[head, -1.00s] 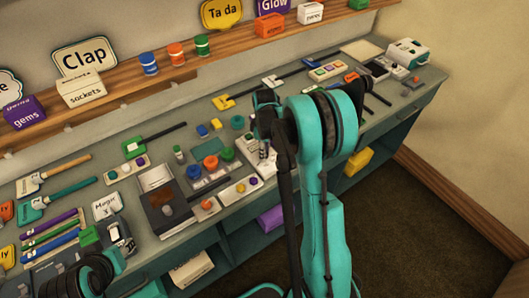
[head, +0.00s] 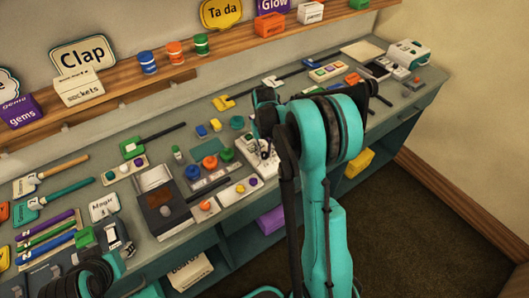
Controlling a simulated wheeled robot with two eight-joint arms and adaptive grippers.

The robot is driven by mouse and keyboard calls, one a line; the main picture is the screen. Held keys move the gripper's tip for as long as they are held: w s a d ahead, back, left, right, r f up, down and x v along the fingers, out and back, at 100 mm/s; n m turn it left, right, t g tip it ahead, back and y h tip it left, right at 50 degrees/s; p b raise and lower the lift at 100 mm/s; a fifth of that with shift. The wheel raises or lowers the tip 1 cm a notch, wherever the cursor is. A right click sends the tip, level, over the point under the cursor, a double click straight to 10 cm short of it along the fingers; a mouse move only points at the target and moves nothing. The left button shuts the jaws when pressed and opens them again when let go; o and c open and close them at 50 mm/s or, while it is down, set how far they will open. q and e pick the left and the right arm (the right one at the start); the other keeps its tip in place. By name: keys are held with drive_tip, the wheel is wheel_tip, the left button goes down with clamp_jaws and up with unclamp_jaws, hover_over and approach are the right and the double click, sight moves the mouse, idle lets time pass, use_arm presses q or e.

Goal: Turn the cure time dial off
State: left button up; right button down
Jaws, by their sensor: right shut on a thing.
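A small white unit (head: 247,146) stands near the front edge of the bench, in the middle of the head view. My right gripper (head: 266,150) reaches down onto it from above and is shut on a small part there, apparently the cure time dial. My own fingers and wrist hide the dial, so its setting cannot be read. My left arm shows only at the lower left corner, and its gripper is not in view.
Left of the unit lie orange and blue round pieces (head: 210,162), a strip with coloured knobs (head: 240,188) and a dark box (head: 165,212). A yellow-headed tool (head: 222,103) lies behind. Open shelves are below the bench front.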

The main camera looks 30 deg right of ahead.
sight(265, 154)
drive_tip(key=m, duration=0.5)
drive_tip(key=shift+m, duration=0.3)
idle(0.4)
drive_tip(key=c, duration=1.3)
unclamp_jaws()
drive_tip(key=shift+o, duration=0.2)
wheel_tip(265, 154, up, 12)
